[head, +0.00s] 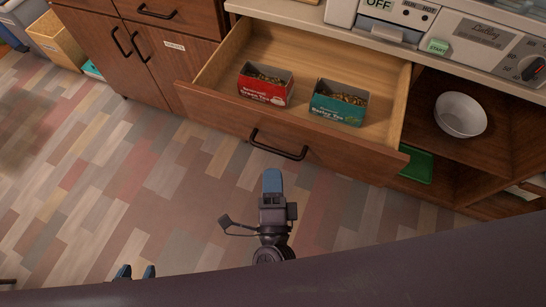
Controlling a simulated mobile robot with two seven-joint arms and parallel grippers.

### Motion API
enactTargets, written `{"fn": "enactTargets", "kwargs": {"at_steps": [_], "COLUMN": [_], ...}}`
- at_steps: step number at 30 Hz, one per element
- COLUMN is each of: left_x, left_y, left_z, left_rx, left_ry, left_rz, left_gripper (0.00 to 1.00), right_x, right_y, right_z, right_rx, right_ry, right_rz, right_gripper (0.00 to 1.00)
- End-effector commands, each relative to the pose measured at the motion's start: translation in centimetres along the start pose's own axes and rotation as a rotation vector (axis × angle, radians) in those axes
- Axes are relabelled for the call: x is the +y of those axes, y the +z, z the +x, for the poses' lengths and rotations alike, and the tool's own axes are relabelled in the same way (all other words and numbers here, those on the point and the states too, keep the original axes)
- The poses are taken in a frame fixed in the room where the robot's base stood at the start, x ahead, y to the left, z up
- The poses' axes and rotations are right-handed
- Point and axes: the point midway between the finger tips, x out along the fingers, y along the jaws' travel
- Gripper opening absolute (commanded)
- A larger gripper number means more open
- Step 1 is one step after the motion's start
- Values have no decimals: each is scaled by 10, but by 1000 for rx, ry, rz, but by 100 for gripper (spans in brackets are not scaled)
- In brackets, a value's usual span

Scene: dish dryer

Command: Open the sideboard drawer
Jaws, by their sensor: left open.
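The wooden sideboard drawer (378,122) is pulled well out from under the counter, and its inside shows. Its dark bar handle (278,153) is on the front panel. My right gripper (272,182) has its blue tip just below the handle in the head view, with a small gap of floor between them. Its fingers overlap in this view, so its opening is hidden. My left gripper (136,272) is at the bottom left, with its two blue fingertips apart and nothing between them, far from the drawer.
A red tea box (264,91) and a teal tea box (338,108) stand in the drawer. A white bowl (460,115) sits on the open shelf to the right. Closed cabinet doors (150,62) are on the left. The floor (140,190) before the sideboard is clear.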

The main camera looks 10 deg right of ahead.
Motion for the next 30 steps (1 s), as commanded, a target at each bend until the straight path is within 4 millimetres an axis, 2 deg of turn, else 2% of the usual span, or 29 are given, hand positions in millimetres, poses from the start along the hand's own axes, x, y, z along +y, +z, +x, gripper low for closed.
{"fn": "enactTargets", "kwargs": {"at_steps": [3, 9, 30], "left_x": [0, 0, 0], "left_y": [0, 0, -2], "left_z": [0, 0, 0], "left_rx": [0, -1, 3], "left_ry": [0, 0, 0], "left_rz": [-2, -3, -4], "left_gripper": [43, 43, 43], "right_x": [0, 0, -2], "right_y": [0, 0, -1], "right_z": [-19, -36, -38], "right_rx": [-1, -1, -5], "right_ry": [1, 0, -3], "right_rz": [-1, 0, -8], "right_gripper": [37, 37, 37]}}
